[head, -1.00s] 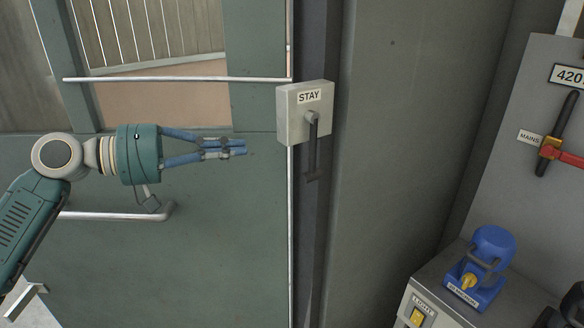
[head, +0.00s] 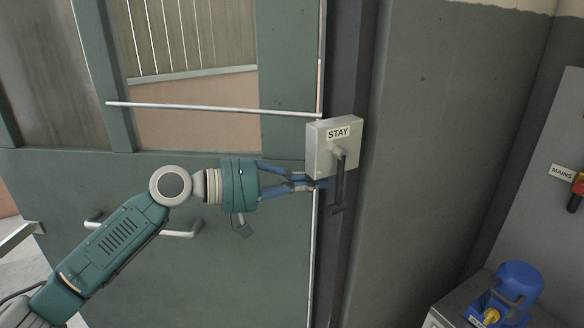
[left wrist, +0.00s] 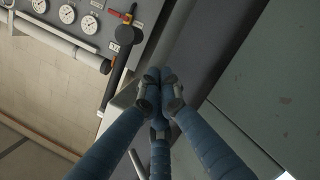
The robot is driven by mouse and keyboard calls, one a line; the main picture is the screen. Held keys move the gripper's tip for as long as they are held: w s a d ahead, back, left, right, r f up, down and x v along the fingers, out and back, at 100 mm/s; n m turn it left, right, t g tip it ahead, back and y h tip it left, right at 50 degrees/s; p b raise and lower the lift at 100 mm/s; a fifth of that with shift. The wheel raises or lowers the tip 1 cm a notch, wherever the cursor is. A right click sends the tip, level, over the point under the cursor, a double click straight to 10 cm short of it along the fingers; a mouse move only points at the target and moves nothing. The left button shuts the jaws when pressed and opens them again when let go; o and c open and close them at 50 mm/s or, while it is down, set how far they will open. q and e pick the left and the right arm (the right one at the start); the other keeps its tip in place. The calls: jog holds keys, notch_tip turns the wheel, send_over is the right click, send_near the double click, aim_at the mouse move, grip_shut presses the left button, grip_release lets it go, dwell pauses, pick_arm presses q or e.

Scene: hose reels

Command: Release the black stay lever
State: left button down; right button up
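The black stay lever (head: 338,185) hangs down from the front of a pale grey box labelled STAY (head: 319,149), at the door's edge. Its lower end has a short crosspiece. My left gripper (head: 318,184) comes in from the left, its blue fingers drawn together with nothing seen between them. Its tips are at the lower left of the box, just left of the lever in the picture. The box partly hides them, and I cannot tell whether they touch anything. In the left wrist view the fingertips (left wrist: 158,84) are bunched together. My right gripper is not in view.
A green door (head: 130,240) with a pale horizontal bar (head: 210,108) is behind my left arm. A dark post (head: 345,255) and grey wall stand right of it. A blue device (head: 517,285) sits on a cabinet at lower right. Gauges (left wrist: 67,14) show in the wrist view.

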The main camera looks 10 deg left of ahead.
pick_arm(q)
jog(key=shift+s+d+f+p, duration=0.15)
jog(key=shift+s+d+f, duration=0.1)
jog(key=shift+s+f, duration=0.2)
jog(key=shift+s+d+f+p, duration=0.15)
jog(key=shift+s+d+f, duration=0.15)
jog(key=shift+s, duration=0.25)
jog(key=shift+s+d+n, duration=0.1)
jog(key=shift+s+n, duration=0.1)
jog(key=shift+n, duration=0.1)
